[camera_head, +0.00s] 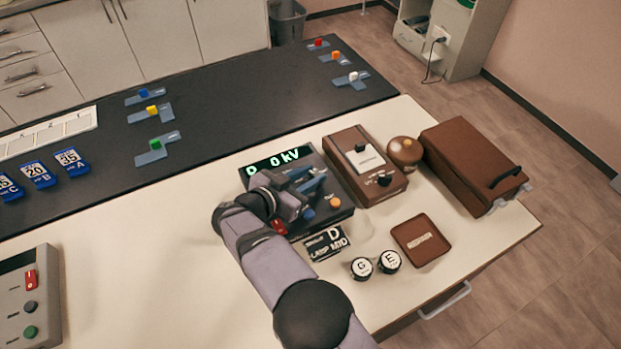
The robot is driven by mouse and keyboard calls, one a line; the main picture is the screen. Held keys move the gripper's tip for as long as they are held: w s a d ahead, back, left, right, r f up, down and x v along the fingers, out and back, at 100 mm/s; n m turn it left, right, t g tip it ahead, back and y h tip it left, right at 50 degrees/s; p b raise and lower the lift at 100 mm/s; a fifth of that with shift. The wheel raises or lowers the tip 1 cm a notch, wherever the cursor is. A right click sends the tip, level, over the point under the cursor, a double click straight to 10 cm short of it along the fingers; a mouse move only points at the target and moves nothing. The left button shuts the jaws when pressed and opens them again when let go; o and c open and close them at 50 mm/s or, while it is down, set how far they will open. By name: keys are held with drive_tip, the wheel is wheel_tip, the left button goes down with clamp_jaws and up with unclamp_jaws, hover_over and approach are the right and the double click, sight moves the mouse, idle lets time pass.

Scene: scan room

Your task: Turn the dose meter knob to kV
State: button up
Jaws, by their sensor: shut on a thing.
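The dose meter (325,217) is a dark grey box on the cream table top, right of the middle of the picture. Its lit display (278,159) shows green characters that seem to read "0. 0 kV". Its front carries a blue button (308,214), an orange button (335,202) and a red part (279,227) beside my arm. My gripper (308,184) is over the middle of the meter, just below the display, and is shut on the knob. My gripper and arm hide the knob, so its pointer and markings cannot be read.
A brown device (340,145) stands close to the meter's right, then a round brown object (404,152) and a brown case (470,160). A label plate (327,243), two round lettered pieces (376,263) and a brown tray (421,240) lie in front. A grey control box (28,300) stands left.

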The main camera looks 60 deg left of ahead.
drive_tip(key=shift+m+h, duration=0.3)
idle(0.4)
drive_tip(key=o, duration=1.1)
drive_tip(key=shift+c, duration=0.2)
drive_tip(key=shift+s, duration=0.1)
drive_tip(key=shift+b+v, duration=1.15)
drive_tip(key=shift+v, duration=2.4)
